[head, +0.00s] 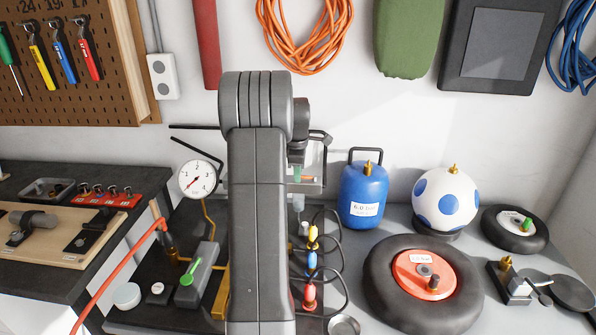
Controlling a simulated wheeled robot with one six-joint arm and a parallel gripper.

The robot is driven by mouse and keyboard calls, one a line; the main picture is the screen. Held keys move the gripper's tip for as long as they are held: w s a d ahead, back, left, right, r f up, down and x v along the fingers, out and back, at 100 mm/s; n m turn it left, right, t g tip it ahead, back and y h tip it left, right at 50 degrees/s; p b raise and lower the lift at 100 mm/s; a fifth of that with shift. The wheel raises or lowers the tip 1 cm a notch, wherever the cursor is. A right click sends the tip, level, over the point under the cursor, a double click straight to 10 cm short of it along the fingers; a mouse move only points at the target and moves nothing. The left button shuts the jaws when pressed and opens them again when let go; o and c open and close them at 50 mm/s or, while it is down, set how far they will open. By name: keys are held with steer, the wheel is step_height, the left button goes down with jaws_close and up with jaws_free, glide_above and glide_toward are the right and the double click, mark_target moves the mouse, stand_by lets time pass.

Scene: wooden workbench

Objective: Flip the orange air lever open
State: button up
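An orange-red hose (112,270) rises from the lower left to a brass fitting (171,254) on the bench, left of my arm. A small orange piece sits at the hose's upper end, but I cannot tell whether it is the air lever. A round white pressure gauge (198,180) stands just above and right of it. A grey block with a green lever (190,273) lies in front of the gauge. My gripper (299,196) is mostly hidden behind my upright arm, above the bench and right of the gauge. I cannot see whether its fingers are apart.
Yellow, blue and red connectors (310,263) on black cables stand right of my arm. A blue tank (364,194), a spotted ball (446,199) and a wheel (423,283) fill the right side. A wooden board with clamps (85,238) lies on the left bench.

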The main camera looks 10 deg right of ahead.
step_height(320, 180, up, 14)
steer(key=s, duration=0.2)
steer(key=shift+s+a+f+b, duration=0.25)
steer(key=shift+s+a+b, duration=0.05)
steer(key=shift+a+b, duration=0.15)
steer(key=shift+d, duration=0.1)
steer(key=f, duration=0.4)
steer(key=w+f, duration=0.1)
steer(key=f, duration=0.4)
steer(key=w+f+p, duration=0.1)
steer(key=f, duration=0.3)
steer(key=shift+w+d+f, duration=0.25)
steer(key=shift+d+f, duration=0.05)
steer(key=shift+d, duration=0.05)
steer(key=shift+f, duration=0.15)
steer(key=shift+s+n+b, duration=0.25)
steer(key=shift+n+b, duration=0.15)
steer(key=shift+n, duration=0.3)
steer(key=shift+r, duration=0.2)
